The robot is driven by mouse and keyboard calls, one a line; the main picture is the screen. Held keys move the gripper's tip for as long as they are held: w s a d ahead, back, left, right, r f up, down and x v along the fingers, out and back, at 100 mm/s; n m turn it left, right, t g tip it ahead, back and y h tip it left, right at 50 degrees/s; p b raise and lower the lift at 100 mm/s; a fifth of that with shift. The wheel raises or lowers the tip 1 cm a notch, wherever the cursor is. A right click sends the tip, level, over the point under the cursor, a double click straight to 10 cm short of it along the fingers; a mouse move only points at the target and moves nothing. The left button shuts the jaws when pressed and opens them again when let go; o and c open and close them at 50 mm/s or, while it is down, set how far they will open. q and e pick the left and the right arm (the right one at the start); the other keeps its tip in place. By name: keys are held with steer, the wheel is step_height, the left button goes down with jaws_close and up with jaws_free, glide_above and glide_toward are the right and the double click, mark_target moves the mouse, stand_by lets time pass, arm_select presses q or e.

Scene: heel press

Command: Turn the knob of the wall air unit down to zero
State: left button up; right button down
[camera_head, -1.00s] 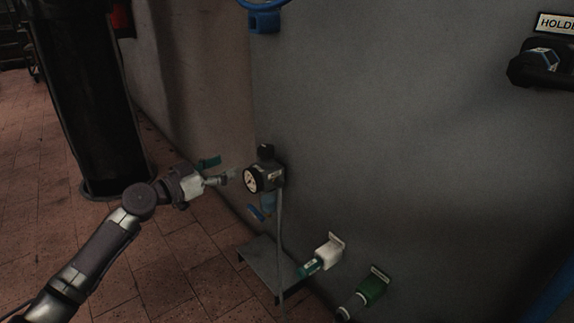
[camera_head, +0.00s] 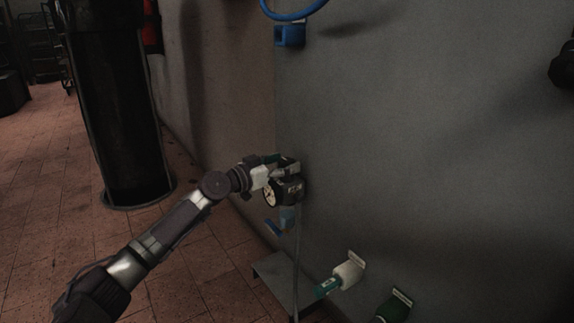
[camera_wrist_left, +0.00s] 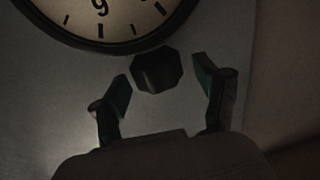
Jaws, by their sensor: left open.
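The wall air unit (camera_head: 292,188) is a small dark block on the grey wall, with a round white-faced gauge (camera_head: 270,195) on its front. The gauge's black rim and part of its dial (camera_wrist_left: 100,15) fill the top left of the left wrist view. The dark, faceted knob (camera_wrist_left: 158,71) shows just below the gauge there. My left gripper (camera_wrist_left: 162,76) is open, with one green-padded finger on each side of the knob and gaps visible. In the head view my left gripper (camera_head: 277,169) is at the unit's top and largely hides the knob.
A blue handle (camera_head: 274,228) and a pipe hang below the unit, above a grey metal step (camera_head: 272,284). A blue fitting (camera_head: 289,36) is above. A black column (camera_head: 118,110) stands at left.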

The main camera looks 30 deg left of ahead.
arm_select(q)
steer(key=shift+w+d, duration=0.2)
steer(key=shift+w, duration=0.45)
